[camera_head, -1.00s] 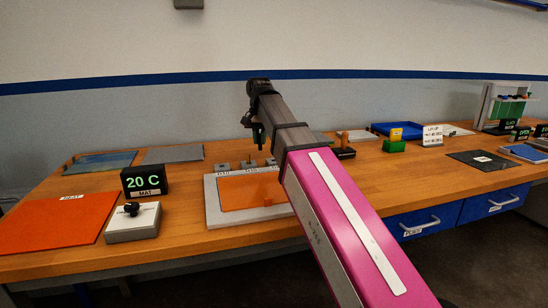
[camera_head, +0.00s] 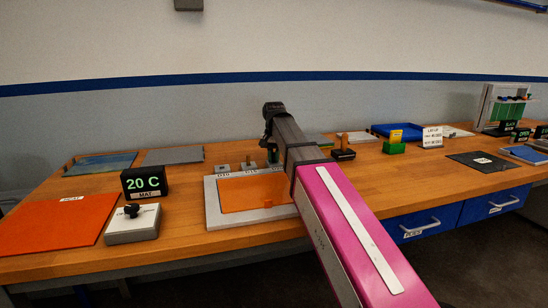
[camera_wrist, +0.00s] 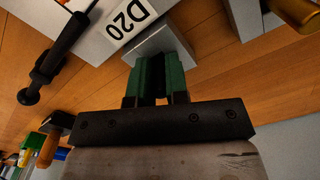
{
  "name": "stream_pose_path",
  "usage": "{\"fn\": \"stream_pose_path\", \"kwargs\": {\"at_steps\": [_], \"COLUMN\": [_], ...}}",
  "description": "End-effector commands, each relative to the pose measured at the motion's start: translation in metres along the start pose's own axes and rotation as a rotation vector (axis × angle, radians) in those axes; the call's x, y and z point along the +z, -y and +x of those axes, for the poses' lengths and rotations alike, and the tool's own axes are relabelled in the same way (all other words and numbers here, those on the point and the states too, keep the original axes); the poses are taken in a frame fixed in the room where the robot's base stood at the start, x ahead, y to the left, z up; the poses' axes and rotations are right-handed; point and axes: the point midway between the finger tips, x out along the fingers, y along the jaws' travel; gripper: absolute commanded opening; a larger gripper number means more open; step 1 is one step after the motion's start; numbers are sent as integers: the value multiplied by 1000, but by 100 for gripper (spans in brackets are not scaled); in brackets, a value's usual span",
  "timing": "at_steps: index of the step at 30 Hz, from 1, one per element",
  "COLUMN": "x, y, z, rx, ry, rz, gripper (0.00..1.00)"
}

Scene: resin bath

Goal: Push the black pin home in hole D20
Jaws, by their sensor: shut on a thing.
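My gripper (camera_wrist: 160,75), with green fingers, is shut on a dark piece (camera_wrist: 161,88) that shows as a narrow black strip between them; it looks like the black pin. The fingertips are right over a grey block (camera_wrist: 158,42) beside the D20 label (camera_wrist: 128,18) in the wrist view. The hole and the pin's lower end are hidden, so I cannot tell how deep the pin sits. In the head view my gripper (camera_head: 272,155) is low at the right end of the row of blocks, partly covering that block.
Two more grey blocks (camera_head: 223,168) (camera_head: 247,164) stand to the left on the white-edged plate with an orange sheet (camera_head: 240,195). A black rod-shaped tool (camera_wrist: 52,55) and a brass cylinder (camera_wrist: 298,12) flank the gripper. The 20 C display (camera_head: 145,181) stands at left.

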Motion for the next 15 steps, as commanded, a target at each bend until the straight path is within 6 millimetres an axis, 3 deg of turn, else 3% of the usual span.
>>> {"fn": "stream_pose_path", "kwargs": {"at_steps": [8,9,11,15], "x": [0,0,0,0], "y": [0,0,0,0], "z": [2,2,2,2], "rx": [0,0,0,0], "ry": [0,0,0,0], "rz": [0,0,0,0], "gripper": [0,21,40,40]}}
